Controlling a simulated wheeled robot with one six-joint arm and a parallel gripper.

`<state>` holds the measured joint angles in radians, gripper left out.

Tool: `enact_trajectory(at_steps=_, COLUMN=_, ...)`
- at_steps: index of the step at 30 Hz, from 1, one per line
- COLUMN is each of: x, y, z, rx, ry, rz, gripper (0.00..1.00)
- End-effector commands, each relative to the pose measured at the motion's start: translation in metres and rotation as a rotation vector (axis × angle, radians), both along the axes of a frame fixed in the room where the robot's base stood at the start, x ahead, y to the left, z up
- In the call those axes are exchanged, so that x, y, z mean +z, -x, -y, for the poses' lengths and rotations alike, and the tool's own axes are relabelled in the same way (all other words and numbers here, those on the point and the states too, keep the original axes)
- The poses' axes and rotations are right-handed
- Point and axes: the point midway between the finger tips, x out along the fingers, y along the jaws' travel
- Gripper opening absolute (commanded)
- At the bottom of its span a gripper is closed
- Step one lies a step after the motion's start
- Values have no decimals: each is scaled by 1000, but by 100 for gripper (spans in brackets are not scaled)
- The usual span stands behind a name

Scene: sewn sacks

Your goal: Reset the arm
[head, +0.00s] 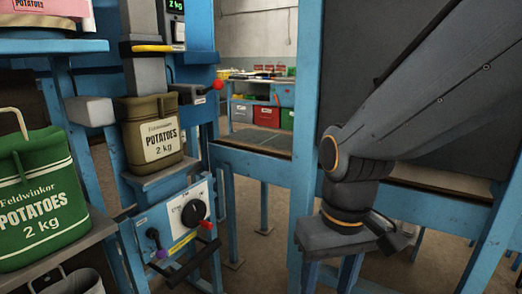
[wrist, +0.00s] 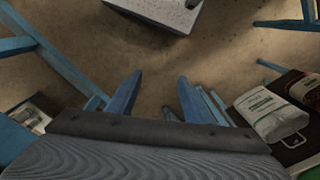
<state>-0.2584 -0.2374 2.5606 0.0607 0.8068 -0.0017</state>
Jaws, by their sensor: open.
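My gripper (head: 331,272) hangs at the right of the head view, pointing down, with its dark palm above the blue fingers. In the wrist view my gripper (wrist: 158,97) shows two blue fingers spread apart, with only floor between them. It is open and holds nothing. My dark arm comes in from the upper right of the head view. The gripper is well to the right of the brown potato sack (head: 153,140) and touches no sack. The brown sack stands on a small shelf of a blue machine, under a grey spout.
A green potato sack (head: 36,200) stands on a grey shelf at the left. The machine's control box (head: 181,222) has a knob and levers. A blue frame with a dark panel (head: 410,115) stands behind my arm. A white sack (wrist: 268,113) lies at the wrist view's right.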

Motion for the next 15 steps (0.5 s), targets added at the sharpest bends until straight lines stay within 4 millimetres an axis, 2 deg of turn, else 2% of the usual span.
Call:
enact_trajectory(at_steps=1, x=9, y=1, z=4, rx=-13, ry=3, rz=-3, gripper=47)
enact_trajectory(at_steps=15, x=60, y=0, z=46, rx=-142, ry=27, rz=-6, gripper=47)
